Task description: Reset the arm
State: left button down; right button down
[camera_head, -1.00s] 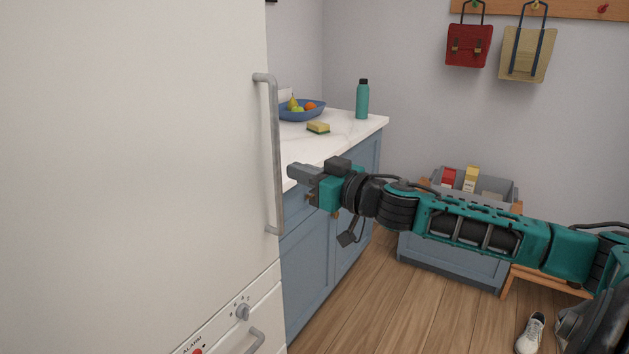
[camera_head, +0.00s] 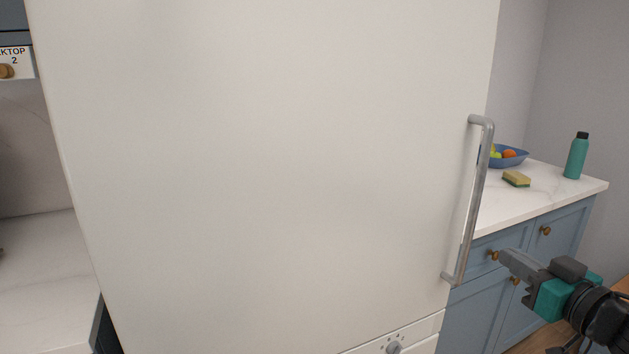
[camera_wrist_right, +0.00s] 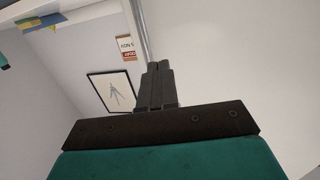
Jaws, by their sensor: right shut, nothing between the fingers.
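My right gripper (camera_head: 507,259) is at the lower right of the head view, shut with nothing between its fingers. Its teal and black wrist comes in from the right edge. In the head view it lies just right of the lower end of the fridge's metal handle (camera_head: 473,200), in front of the blue cabinets. In the right wrist view the two dark fingers (camera_wrist_right: 160,66) are pressed together, with a grey bar rising behind them. The white fridge door (camera_head: 270,160) fills the middle of the head view and looks shut. My left gripper is not in view.
The blue cabinet (camera_head: 560,232) to the right has a white marble top with a sponge (camera_head: 516,179), a blue fruit bowl (camera_head: 514,159) and a teal bottle (camera_head: 576,156). Another white counter (camera_head: 45,280) is at left. A dial (camera_head: 393,348) sits below the door.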

jog(key=s+a+f+g+h+p, duration=0.1)
jog(key=s+a+f+g, duration=0.2)
jog(key=f, duration=0.7)
jog(key=s+a+f+h, duration=0.1)
jog(key=s+a+f, duration=0.3)
jog(key=f, duration=0.5)
jog(key=s+a+f+g+p, duration=0.1)
jog(key=s+a+f+g, duration=0.2)
jog(key=s+a+f, duration=0.7)
jog(key=shift+s+a+y, duration=0.3)
jog(key=shift+s+a, duration=0.25)
jog(key=shift+a, duration=0.45)
